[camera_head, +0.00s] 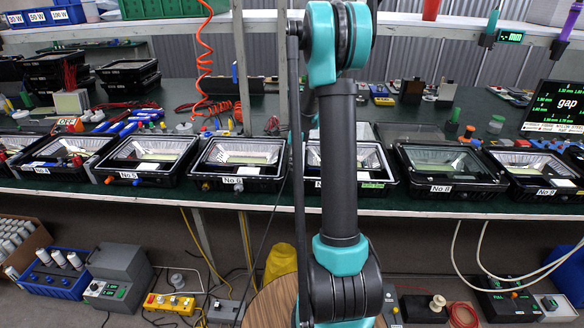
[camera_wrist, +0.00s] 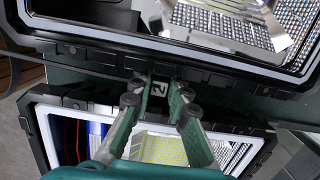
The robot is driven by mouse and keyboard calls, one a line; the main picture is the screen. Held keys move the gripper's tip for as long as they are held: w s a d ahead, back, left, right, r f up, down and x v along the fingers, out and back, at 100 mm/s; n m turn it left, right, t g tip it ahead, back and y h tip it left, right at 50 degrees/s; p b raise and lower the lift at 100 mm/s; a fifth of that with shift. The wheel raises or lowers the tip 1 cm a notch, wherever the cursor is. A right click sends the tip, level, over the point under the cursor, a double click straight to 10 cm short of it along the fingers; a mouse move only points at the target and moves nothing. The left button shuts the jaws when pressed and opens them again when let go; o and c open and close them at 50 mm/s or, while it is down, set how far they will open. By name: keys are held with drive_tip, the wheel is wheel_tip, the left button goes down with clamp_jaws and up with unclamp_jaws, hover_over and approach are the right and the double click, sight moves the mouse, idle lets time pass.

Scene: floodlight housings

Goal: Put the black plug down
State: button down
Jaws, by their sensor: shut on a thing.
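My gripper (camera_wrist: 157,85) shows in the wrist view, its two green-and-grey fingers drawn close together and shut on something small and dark. I take this to be the black plug; the fingertips hide most of it and its outline is unclear. The fingertips are over the strip between two floodlight housings: one with a black rim (camera_wrist: 190,52) at the top, one with a pale inner frame (camera_wrist: 46,125) below. I cannot tell whether the plug touches anything. In the head view my arm hides the gripper.
A row of open floodlight housings lines the front of the green bench, among them No 5 (camera_head: 111,172), No 6 (camera_head: 199,176) and No 8 (camera_head: 414,181). Loose tools and connectors lie behind them. A red coiled hose (camera_head: 203,60) hangs left of my arm. A gap monitor (camera_head: 556,108) stands at right.

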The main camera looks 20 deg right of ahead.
drive_tip(key=shift+f, duration=0.9)
drive_tip(key=c, duration=1.5)
unclamp_jaws()
drive_tip(key=shift+f, duration=0.1)
drive_tip(key=shift+o, duration=0.2)
